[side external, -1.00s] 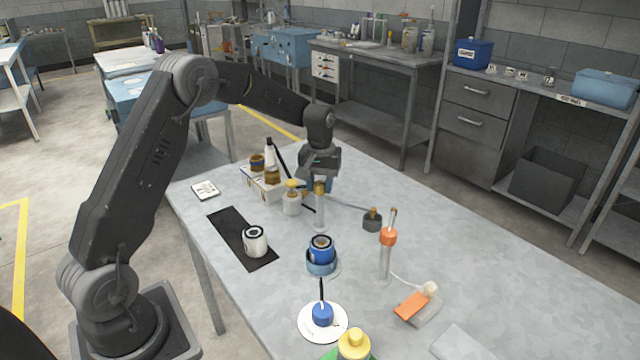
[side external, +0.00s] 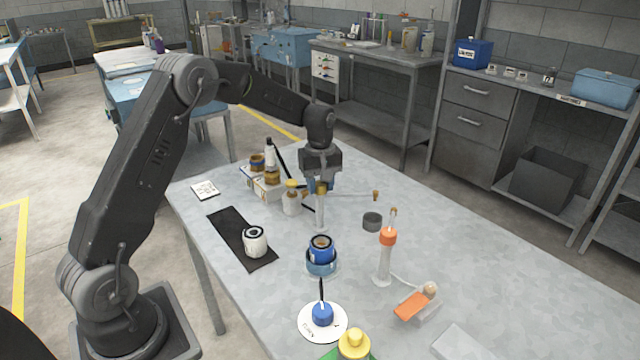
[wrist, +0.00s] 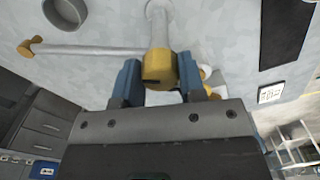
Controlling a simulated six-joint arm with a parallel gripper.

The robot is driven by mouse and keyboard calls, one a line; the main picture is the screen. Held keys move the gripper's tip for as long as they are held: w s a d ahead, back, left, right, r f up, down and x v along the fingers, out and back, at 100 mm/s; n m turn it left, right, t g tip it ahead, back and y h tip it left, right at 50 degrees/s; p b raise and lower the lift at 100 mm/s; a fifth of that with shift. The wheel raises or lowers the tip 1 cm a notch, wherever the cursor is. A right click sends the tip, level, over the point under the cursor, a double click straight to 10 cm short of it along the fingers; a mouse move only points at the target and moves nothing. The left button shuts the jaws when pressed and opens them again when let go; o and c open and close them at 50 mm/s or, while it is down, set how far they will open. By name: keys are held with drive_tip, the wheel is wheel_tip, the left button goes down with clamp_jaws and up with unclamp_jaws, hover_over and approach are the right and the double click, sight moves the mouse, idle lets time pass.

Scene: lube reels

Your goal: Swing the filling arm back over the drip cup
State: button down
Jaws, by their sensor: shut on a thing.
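The filling arm (side external: 348,195) is a thin pale rod running right from a brass hub on a clear upright post (side external: 320,213), with a brass tip at its outer end. My gripper (side external: 320,185) points down at the post top. In the wrist view its blue fingers (wrist: 160,80) stand either side of the brass hub (wrist: 158,64) and are shut on it. The drip cup (side external: 372,222) is a short dark grey cup on the table. In the side view the brass tip (side external: 376,195) stands above the cup, apart from it, and appears roughly over it.
A blue jar (side external: 321,248) stands in front of the post. A clear post with an orange collar (side external: 388,237) stands at front right. A white jar (side external: 255,241) sits on a black mat.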

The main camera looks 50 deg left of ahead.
idle(0.3)
drive_tip(key=c, duration=0.7)
unclamp_jaws()
wheel_tip(320, 180, up, 14)
